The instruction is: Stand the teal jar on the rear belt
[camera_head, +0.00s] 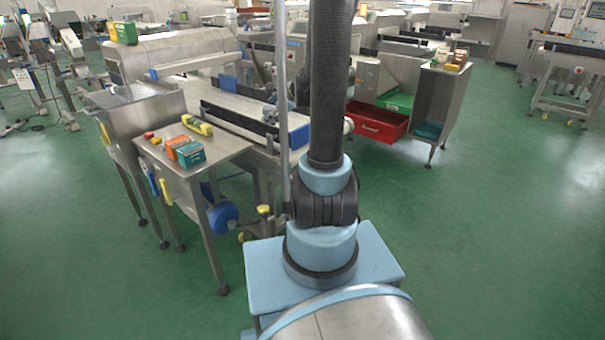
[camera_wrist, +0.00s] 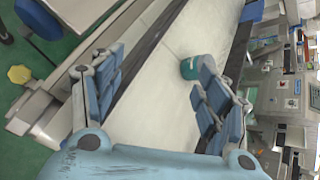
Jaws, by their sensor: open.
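The teal jar (camera_wrist: 189,67) shows in the wrist view on a pale conveyor belt (camera_wrist: 155,118). The right-hand finger partly covers it. I cannot tell for sure whether it is upright, as this view is rolled. My gripper (camera_wrist: 160,75) is open, with blue-padded fingers spread over the belt and nothing between the pads. The jar is beyond the gap, close to the right finger; contact cannot be told. In the head view my arm hides part of the conveyor (camera_head: 238,103), and neither the jar nor the gripper shows clearly.
A steel side table (camera_head: 225,145) holds a teal box (camera_head: 190,154), an orange box (camera_head: 174,144) and a yellow tool (camera_head: 196,125). A red bin (camera_head: 377,124) and a steel cabinet (camera_head: 440,100) stand right of my arm. Green floor (camera_head: 480,240) is clear at right. Dark rails edge the belt.

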